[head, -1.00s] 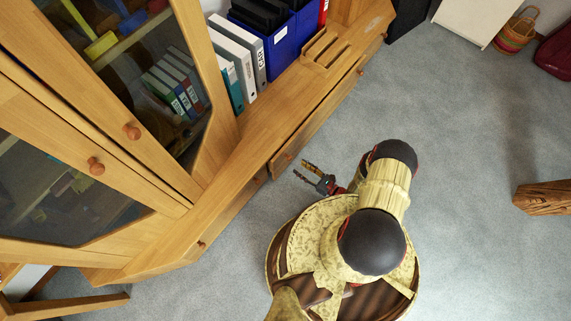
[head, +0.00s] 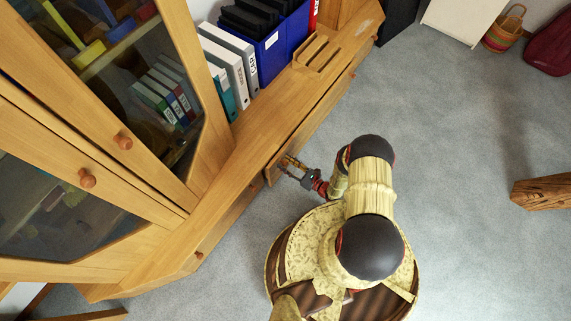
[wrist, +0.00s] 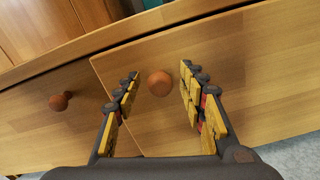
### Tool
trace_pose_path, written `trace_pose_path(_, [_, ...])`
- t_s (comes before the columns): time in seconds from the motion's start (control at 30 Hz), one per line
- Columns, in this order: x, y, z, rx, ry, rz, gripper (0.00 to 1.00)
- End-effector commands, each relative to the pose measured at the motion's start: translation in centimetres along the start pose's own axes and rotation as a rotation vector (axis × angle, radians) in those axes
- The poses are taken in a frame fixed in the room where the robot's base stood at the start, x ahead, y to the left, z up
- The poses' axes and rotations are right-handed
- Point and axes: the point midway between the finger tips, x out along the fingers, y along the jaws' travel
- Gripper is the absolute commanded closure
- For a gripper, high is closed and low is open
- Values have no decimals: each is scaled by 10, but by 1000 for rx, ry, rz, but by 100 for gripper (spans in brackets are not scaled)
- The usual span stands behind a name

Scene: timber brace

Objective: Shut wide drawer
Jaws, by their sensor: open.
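The wide drawer (head: 322,118) is in the low wooden cabinet, and its front stands slightly out from the cabinet face. In the wrist view its front (wrist: 255,75) fills the middle and right, with a round reddish-brown knob (wrist: 159,84). My gripper (head: 288,163) is at the drawer's near end, close to its front. In the wrist view my gripper (wrist: 160,79) is open, with one yellow-padded finger on each side of the knob. I cannot tell whether the fingers touch the drawer front. Nothing is held.
A neighbouring drawer with its own knob (wrist: 58,102) lies to the left. Binders (head: 230,65), blue file boxes (head: 270,50) and a wooden tray (head: 318,54) stand on the cabinet top. A timber beam (head: 542,192) lies at the right. The grey carpet (head: 450,130) between is clear.

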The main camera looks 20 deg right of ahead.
Motion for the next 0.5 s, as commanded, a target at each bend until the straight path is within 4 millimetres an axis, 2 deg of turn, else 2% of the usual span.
trace_pose_path(0.37, [4, 0, 0, 0, 0, 0, 59])
trace_pose_path(0.5, [4, 0, 0, 0, 0, 0, 67])
